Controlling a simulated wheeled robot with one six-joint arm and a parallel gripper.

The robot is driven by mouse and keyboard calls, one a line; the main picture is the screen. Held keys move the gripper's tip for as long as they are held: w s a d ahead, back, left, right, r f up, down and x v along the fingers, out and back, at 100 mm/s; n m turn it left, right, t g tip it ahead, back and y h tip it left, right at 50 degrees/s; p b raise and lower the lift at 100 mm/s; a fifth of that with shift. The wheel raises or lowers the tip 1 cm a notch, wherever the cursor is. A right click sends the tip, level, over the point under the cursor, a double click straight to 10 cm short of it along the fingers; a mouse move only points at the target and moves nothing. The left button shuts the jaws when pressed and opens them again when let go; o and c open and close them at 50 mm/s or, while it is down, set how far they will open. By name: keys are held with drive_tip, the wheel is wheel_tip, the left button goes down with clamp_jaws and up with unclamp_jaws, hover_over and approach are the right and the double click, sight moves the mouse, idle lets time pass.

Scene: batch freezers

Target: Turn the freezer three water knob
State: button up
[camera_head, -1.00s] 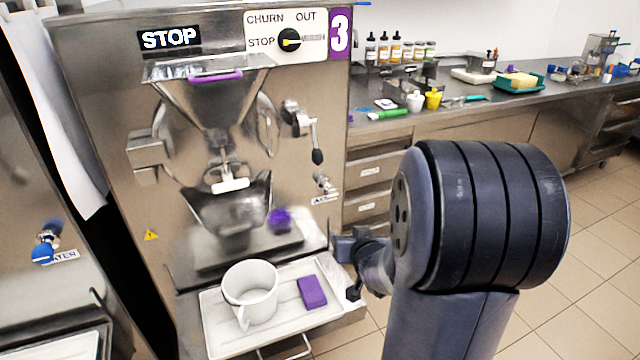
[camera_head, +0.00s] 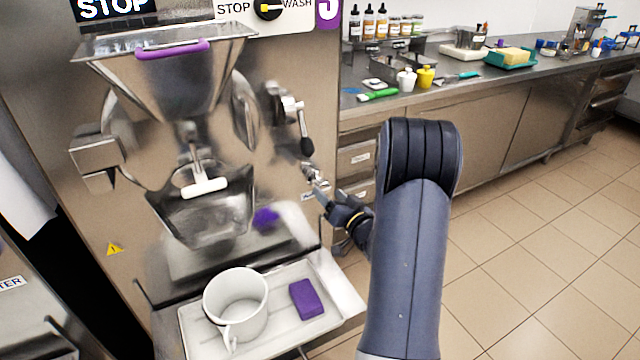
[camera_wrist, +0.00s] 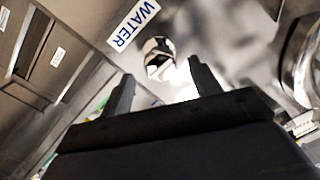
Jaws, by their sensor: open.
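Freezer three (camera_head: 290,130) is the steel machine with the purple number label at its top right. Its water knob (camera_head: 313,173) is a small metallic fitting low on the right of its front. In the wrist view the knob (camera_wrist: 157,58) shows beside a WATER label (camera_wrist: 133,24), just beyond and between my fingertips. My gripper (camera_head: 326,195) is open and empty, close below the knob. In the wrist view my gripper's fingers (camera_wrist: 160,78) stand apart on either side of the knob. I cannot tell whether they touch it.
A white tray (camera_head: 265,338) in front of the freezer holds a white pitcher (camera_head: 236,300) and a purple sponge (camera_head: 306,299). The counter (camera_head: 480,82) with bottles and tools runs behind. The floor at right is clear.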

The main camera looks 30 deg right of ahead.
sight(325, 190)
drive_tip(key=w, duration=0.5)
drive_tip(key=shift+w+a, duration=0.25)
drive_tip(key=shift+w, duration=0.15)
drive_tip(key=shift+c, duration=0.3)
drive_tip(key=c, duration=0.9)
